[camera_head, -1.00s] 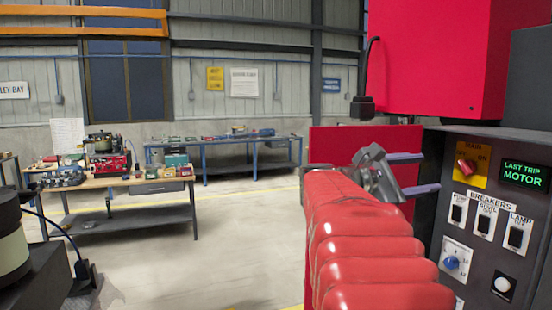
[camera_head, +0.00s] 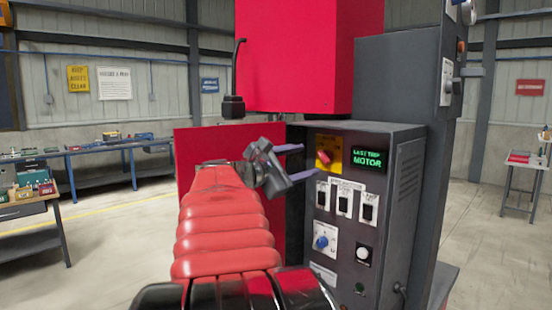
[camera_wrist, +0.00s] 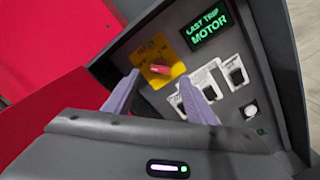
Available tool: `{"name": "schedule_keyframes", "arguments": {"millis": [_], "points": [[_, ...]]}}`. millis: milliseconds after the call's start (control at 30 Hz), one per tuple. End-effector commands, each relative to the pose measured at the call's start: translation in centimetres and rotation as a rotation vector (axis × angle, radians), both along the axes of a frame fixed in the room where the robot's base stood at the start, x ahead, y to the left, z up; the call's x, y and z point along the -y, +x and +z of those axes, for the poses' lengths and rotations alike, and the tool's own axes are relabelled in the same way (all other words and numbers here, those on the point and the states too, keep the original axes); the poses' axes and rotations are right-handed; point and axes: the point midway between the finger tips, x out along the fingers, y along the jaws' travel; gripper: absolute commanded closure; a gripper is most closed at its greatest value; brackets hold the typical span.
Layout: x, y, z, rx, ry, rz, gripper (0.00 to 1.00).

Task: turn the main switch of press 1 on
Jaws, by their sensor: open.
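The main switch (camera_head: 322,157) is a red rotary knob on a yellow plate (camera_head: 328,150), at the upper left of the dark control box (camera_head: 398,190). In the wrist view the red knob (camera_wrist: 160,69) lies ahead of and between my two finger tips; its on and off lettering is too small to read. My gripper (camera_head: 302,162) is open and empty, just left of the box with its purple fingers pointing at the panel. In the wrist view my gripper (camera_wrist: 158,82) shows both fingers apart, with no visible contact on the knob.
A green-lit display (camera_head: 369,160) reads "LAST TRIP MOTOR". Below are several black breaker switches (camera_head: 343,202), a blue dial (camera_head: 321,242) and a white button (camera_head: 364,254). The red press body (camera_head: 295,55) overhangs behind. Workbenches (camera_head: 100,150) stand far left; open floor lies between.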

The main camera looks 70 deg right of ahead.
Motion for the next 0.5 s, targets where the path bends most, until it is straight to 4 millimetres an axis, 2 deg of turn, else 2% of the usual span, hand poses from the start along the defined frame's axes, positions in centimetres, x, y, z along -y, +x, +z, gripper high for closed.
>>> {"name": "schedule_keyframes", "arguments": {"millis": [300, 500], "points": [[4.6, -2.1, -0.1, -0.001, 0.001, -0.002, 0.49], [6.4, -2.8, -0.1, -0.001, 0.001, -0.001, 0.49]]}}
